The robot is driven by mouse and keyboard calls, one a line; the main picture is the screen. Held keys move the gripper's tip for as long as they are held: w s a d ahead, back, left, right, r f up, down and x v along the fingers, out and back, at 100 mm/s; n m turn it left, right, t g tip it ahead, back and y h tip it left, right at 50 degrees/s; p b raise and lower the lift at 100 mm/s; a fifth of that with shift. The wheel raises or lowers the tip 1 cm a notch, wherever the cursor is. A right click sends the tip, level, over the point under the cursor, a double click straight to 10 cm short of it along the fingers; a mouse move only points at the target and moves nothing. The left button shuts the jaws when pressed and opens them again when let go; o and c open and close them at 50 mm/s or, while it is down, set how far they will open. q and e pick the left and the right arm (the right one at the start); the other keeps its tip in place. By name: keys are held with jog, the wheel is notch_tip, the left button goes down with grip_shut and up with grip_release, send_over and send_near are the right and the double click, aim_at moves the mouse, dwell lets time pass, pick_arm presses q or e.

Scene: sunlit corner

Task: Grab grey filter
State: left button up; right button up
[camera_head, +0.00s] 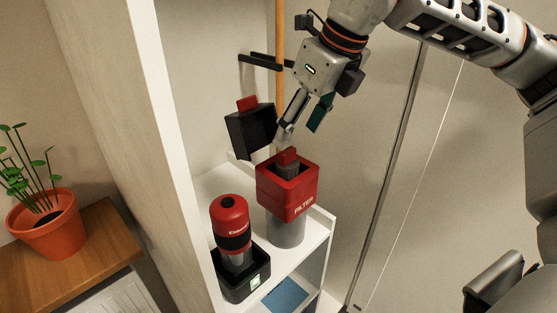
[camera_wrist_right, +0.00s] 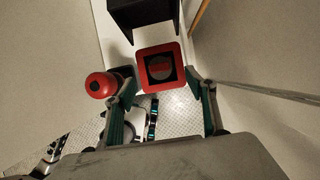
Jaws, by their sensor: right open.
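The grey filter (camera_head: 287,170) sits inside a red square holder (camera_head: 275,199) marked FILTER, with its red top tab showing above the rim. Most of its body is hidden by the holder walls. In the right wrist view the filter (camera_wrist_right: 160,68) shows as a round shape inside the red square rim (camera_wrist_right: 172,49). My right gripper (camera_head: 301,124) is open and empty, just above the filter and pointing down. In the wrist view its fingers (camera_wrist_right: 162,86) lie to either side of the holder. My left gripper is not in view.
The holder is on a grey cylinder (camera_head: 286,230) on a white shelf (camera_head: 317,226). A red and black device (camera_head: 231,220) stands in a dark base (camera_head: 236,284) to its left. A black wall holder (camera_head: 250,131) is close behind. A potted plant (camera_head: 46,236) stands far left.

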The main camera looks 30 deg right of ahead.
aim_at(289, 151)
jog(key=x, duration=0.2)
jog(key=shift+a+f, duration=0.1)
jog(key=shift+f, duration=0.25)
jog(key=x, duration=0.4)
jog(key=shift+w+a, duration=0.1)
jog(key=shift+w, duration=0.05)
jog(key=shift+w+f, duration=0.15)
jog(key=shift+f, duration=0.2)
jog(key=c, duration=1.2)
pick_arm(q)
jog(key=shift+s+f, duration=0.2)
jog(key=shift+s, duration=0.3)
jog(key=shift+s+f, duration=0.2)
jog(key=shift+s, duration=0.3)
